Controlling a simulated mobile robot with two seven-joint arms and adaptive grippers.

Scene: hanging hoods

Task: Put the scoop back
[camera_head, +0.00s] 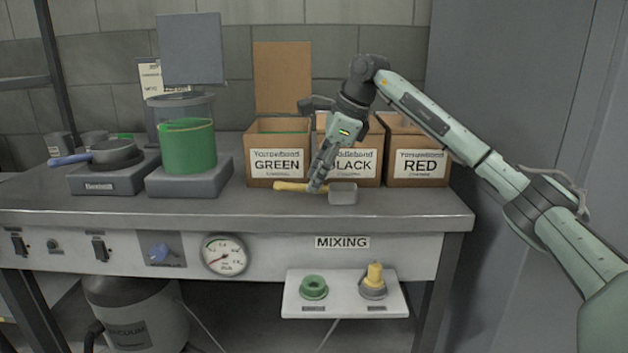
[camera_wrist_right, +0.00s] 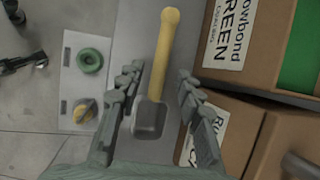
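The scoop (camera_head: 342,194) lies on the bench top near its front edge, in front of the GREEN and BLACK boxes. It has a yellow handle pointing left and a grey metal bowl on the right. My right gripper (camera_head: 318,184) is over it, pointing down. In the right wrist view, my right gripper (camera_wrist_right: 158,78) is open, with one finger on each side of the scoop (camera_wrist_right: 151,118) where handle and bowl meet. Gaps show between the fingers and the scoop. My left gripper is not in view.
Cardboard boxes labelled GREEN (camera_head: 277,164), BLACK (camera_head: 352,163) and RED (camera_head: 420,165) stand behind the scoop. A green container (camera_head: 188,148) on a grey base and a pan (camera_head: 115,153) are to the left. A low shelf (camera_head: 343,301) holds green and yellow parts.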

